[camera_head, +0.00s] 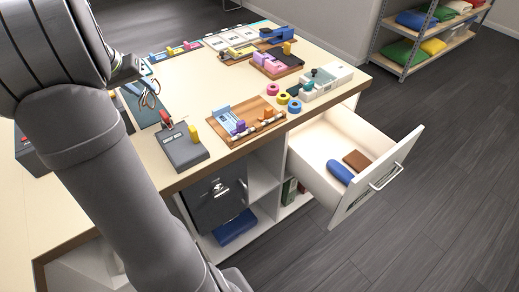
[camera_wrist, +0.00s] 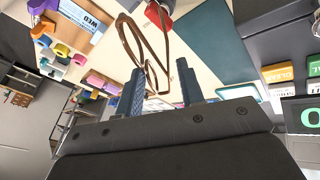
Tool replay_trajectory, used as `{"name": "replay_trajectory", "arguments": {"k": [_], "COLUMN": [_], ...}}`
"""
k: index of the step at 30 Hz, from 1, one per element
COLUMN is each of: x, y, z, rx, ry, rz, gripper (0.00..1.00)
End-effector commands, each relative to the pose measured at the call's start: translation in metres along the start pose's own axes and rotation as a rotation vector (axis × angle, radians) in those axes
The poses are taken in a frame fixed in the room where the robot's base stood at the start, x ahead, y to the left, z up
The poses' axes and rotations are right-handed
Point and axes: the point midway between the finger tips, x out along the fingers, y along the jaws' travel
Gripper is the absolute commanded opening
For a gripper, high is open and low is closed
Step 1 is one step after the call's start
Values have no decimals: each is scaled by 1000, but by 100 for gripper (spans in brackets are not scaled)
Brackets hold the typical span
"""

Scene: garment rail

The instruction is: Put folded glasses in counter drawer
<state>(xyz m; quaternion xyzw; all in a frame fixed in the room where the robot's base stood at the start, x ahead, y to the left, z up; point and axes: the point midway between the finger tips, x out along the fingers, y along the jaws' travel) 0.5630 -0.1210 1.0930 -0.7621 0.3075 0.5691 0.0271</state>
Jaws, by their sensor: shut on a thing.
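The glasses (camera_head: 150,97) have thin brown frames and hang at my gripper (camera_head: 143,84), above the left part of the counter. In the wrist view the brown glasses (camera_wrist: 124,38) stretch up from between the two fingers of my gripper (camera_wrist: 160,75), which is shut on them. My arm hides part of the counter near them. The counter drawer (camera_head: 307,164) is pulled out at the right side of the counter, apart from my gripper. A blue case (camera_head: 340,172) and a brown wallet-like piece (camera_head: 357,160) lie inside it near its front.
A dark card device (camera_head: 185,148) and a wooden tray (camera_head: 262,126) stand between my gripper and the drawer. Tape rolls (camera_head: 282,98) and a white machine (camera_head: 326,82) stand near the counter's right edge. The drawer's rear floor is clear.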

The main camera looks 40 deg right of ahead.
Motion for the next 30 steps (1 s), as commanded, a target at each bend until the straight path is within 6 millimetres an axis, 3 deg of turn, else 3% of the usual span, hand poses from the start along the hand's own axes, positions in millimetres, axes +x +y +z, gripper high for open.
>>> {"name": "replay_trajectory", "arguments": {"k": [1,6,14,21,30], "x": [14,52,105,147,183], "y": [21,86,192,292,394], "z": [-6,-18,-17,4,48], "rx": [51,208,447,664,891], "ry": [-19,-74,-157,-230,-306], "rz": [21,85,182,274,372], "gripper": [3,3,3,3,3]}}
